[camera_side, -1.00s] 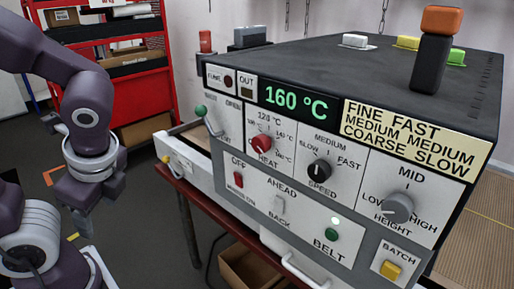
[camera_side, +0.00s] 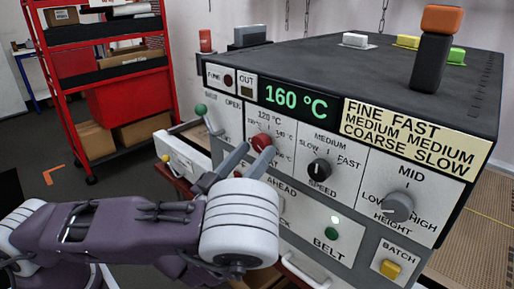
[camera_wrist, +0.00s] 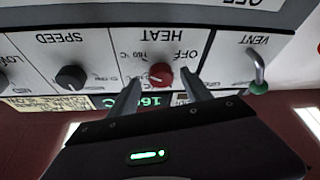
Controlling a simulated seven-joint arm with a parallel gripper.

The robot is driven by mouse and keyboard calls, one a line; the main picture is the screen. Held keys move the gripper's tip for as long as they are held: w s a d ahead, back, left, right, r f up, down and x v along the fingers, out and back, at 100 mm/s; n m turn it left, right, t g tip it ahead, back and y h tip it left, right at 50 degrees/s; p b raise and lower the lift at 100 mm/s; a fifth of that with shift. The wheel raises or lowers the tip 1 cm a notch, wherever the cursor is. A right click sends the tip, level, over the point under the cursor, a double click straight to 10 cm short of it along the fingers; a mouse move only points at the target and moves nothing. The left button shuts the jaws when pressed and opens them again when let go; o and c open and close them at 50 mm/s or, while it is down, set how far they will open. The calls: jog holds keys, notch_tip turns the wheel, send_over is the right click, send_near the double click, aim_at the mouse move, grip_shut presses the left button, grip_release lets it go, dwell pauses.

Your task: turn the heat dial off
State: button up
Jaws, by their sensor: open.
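The red heat dial (camera_side: 261,143) is on the front panel of the grey machine, under the green display (camera_side: 296,103) that reads 160 °C. My gripper (camera_side: 248,156) is open in front of the panel, its two fingers pointing at the dial. In the wrist view the picture is upside down, and the heat dial (camera_wrist: 160,74) shows between the tips of my gripper (camera_wrist: 161,88). I cannot tell whether the fingers touch it. "OFF" and "160 °C" labels show beside the dial. My fingers and wrist hide part of the lower panel in the side view.
The black speed dial (camera_side: 319,171) is right of the heat dial. The green-knobbed vent lever (camera_side: 201,110) is to its left. A grey height dial (camera_side: 398,207), green belt button (camera_side: 331,235) and yellow batch button (camera_side: 390,269) are farther right. A red shelf (camera_side: 125,85) stands behind.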

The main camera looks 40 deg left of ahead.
jog(key=shift+x, duration=1.1)
grip_shut()
